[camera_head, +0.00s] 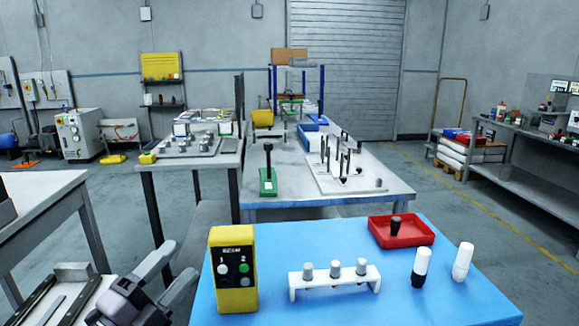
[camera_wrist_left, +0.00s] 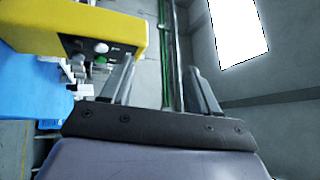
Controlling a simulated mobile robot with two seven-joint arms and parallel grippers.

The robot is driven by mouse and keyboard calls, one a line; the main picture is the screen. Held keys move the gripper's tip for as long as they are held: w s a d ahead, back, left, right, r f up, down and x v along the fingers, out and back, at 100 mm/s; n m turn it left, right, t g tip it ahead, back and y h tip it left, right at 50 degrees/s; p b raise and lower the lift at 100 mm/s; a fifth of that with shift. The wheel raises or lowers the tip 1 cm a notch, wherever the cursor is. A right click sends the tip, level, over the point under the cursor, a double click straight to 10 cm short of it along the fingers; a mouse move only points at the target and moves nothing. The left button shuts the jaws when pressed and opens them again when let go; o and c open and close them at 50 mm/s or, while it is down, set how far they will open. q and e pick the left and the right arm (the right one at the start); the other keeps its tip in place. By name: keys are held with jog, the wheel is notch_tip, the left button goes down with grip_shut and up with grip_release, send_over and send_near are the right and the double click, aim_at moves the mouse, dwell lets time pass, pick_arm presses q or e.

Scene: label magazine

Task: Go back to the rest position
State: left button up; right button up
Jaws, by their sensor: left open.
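My left gripper (camera_head: 181,257) is in the lower left of the head view, just left of the blue tabletop. Its two fingers are apart with nothing between them. In the left wrist view the open fingers (camera_wrist_left: 161,66) show with a gap between them. A yellow button box (camera_head: 233,270) stands on the near left corner of the blue table (camera_head: 300,240), to the right of the gripper and apart from it. The yellow box also shows in the left wrist view (camera_wrist_left: 95,25) at the upper left, beyond a finger. My right gripper is in neither view.
The blue table holds a white rack (camera_head: 334,281) with three grey-topped pieces, two white-topped cylinders (camera_head: 421,262) (camera_head: 463,261), and a red tray (camera_head: 412,236) with a dark knobbed piece. A light surface with dark rails (camera_head: 73,271) lies left of the gripper. Further tables stand behind.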

pick_arm(q)
jog(key=s+a+f+n+g+y, duration=0.2)
jog(key=s+a+f+n+y, duration=0.15)
jog(key=f+n+y, duration=0.35)
jog(key=s+a+f+n+g+y, duration=0.25)
jog(key=a+f+n+y, duration=0.3)
jog(key=n, duration=0.35)
jog(key=s+d+f+n+g+h, duration=0.1)
jog(key=s+d+f+n+g, duration=0.1)
jog(key=s+f+g, duration=0.6)
jog(key=s+d+f+n+g+h, duration=0.2)
jog(key=s+d+f+g, duration=0.15)
jog(key=s, duration=0.85)
jog(key=w+d+f+t+h+p, duration=0.1)
jog(key=w+f+t+p, duration=0.1)
jog(key=w+f+t, duration=0.4)
jog(key=shift+d+f+m+t+h, duration=0.3)
jog(key=shift+d+f+t+h, duration=0.05)
jog(key=shift+f+t, duration=0.6)
jog(key=shift+w, duration=0.15)
